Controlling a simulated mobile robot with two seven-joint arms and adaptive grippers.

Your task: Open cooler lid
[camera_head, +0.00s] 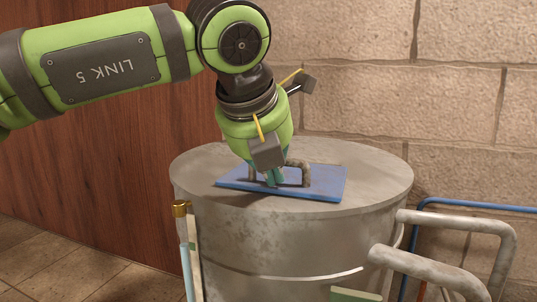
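The cooler (290,240) is a large, round grey metal drum in the head view. A flat blue lid (325,182) lies on its top, with a grey arched handle (304,172) standing on it. The lid looks flat against the drum top. My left gripper (272,180) points down at the handle from above, its teal fingertips close together and overlapping the left part of the handle bar. The gripper's body hides part of the handle, so I cannot tell whether the fingers are closed on it. My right gripper is not in view.
Grey pipes (440,268) and a thin blue pipe (470,206) run at the drum's right. A brass-capped tube (181,210) stands at its front left. A stone wall (350,70) is behind, and a wooden panel (100,180) is at left.

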